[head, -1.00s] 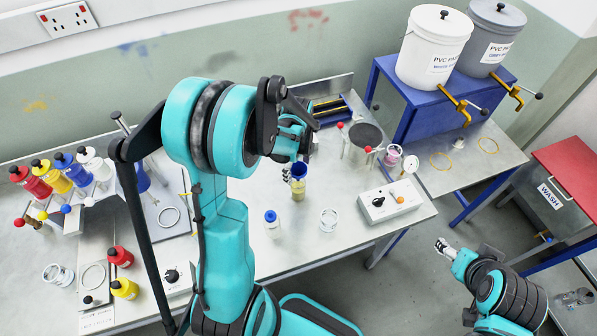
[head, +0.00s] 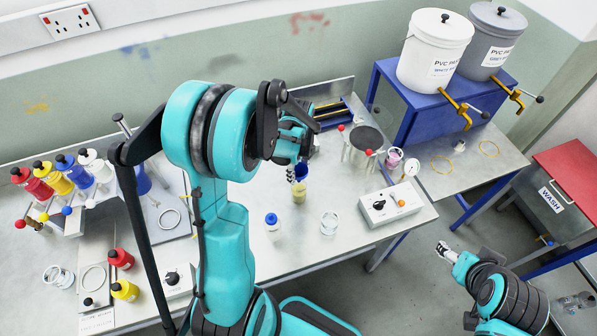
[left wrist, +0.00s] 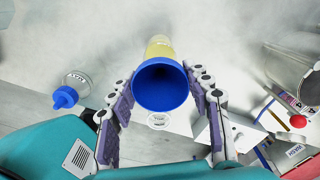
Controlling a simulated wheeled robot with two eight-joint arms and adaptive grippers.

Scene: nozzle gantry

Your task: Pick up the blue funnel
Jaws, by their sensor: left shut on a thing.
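The blue funnel (head: 301,170) is at the mouth of a jar of yellowish liquid (head: 299,191) on the bench. In the left wrist view, its wide round mouth (left wrist: 161,86) faces the camera, with the yellow jar (left wrist: 159,47) behind it. My left gripper (head: 293,173) is at the funnel, its fingers (left wrist: 161,100) on either side of the funnel's rim, shut on it. The funnel's spout is hidden, and I cannot tell whether it sits in the jar. My right gripper (head: 443,251) is away to the right, off the bench, its fingers too small to judge.
Paint bottles stand at left. The bench's front middle is mostly clear.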

